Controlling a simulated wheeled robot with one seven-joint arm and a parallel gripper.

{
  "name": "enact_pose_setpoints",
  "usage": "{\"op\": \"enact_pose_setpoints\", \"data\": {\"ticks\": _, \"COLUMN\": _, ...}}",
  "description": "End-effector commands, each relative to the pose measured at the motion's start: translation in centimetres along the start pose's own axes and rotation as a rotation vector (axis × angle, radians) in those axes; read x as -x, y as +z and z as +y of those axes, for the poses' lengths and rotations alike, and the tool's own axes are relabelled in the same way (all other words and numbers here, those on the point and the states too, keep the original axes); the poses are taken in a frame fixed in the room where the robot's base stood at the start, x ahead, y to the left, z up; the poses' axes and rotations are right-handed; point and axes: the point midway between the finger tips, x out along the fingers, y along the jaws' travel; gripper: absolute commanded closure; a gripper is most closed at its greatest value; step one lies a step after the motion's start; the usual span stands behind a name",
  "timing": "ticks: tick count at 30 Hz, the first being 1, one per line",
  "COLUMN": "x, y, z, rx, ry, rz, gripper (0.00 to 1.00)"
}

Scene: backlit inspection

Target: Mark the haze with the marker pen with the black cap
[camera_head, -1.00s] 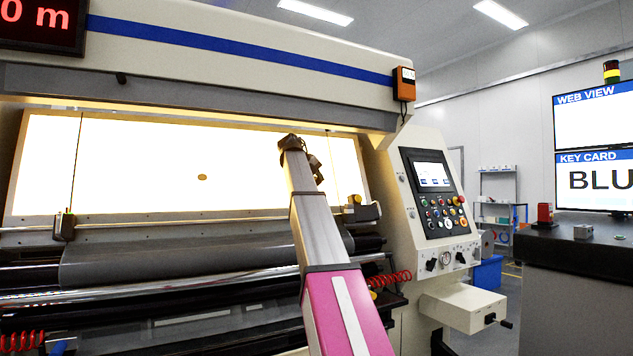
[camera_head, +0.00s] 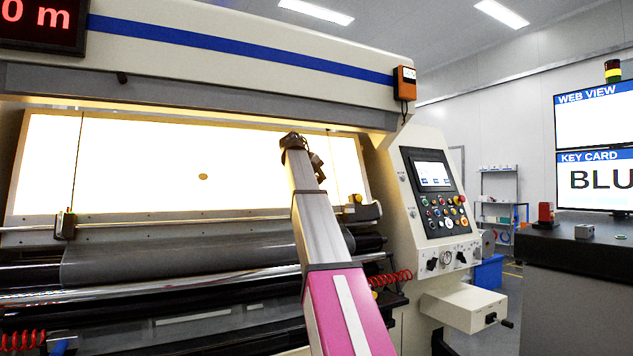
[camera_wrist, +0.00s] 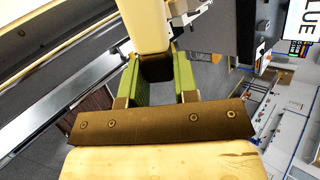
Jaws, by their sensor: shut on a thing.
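My gripper (camera_wrist: 157,62) is shut in the wrist view, its green-padded fingers on either side of a thick pale cream thing with a dark end, which seems to be the marker pen (camera_wrist: 147,24). No writing tip shows. In the head view my arm's end stands before the right part of the backlit panel (camera_head: 130,160), and what the gripper holds cannot be made out there. A small brown oval spot (camera_head: 203,177) shows on the panel, left of my arm. No clear haze can be told apart on the bright surface.
A dark roller (camera_head: 170,262) runs below the panel. A control console (camera_head: 434,195) with buttons and a screen stands right of my arm. A dark counter (camera_head: 575,255) with small items and a monitor (camera_head: 595,145) is at far right.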

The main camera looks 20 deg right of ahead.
Motion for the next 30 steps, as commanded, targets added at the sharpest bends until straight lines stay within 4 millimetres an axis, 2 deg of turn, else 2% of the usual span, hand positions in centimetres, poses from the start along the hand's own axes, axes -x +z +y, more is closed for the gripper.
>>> {"op": "enact_pose_setpoints", "data": {"ticks": 21, "x": 1.9, "y": -4.2, "z": -1.9, "rx": 0.000, "ry": 0.000, "rz": 0.000, "gripper": 0.96}}
{"op": "enact_pose_setpoints", "data": {"ticks": 30, "x": 2.2, "y": -4.7, "z": -2.2, "rx": 0.000, "ry": 0.000, "rz": 0.000, "gripper": 0.96}}
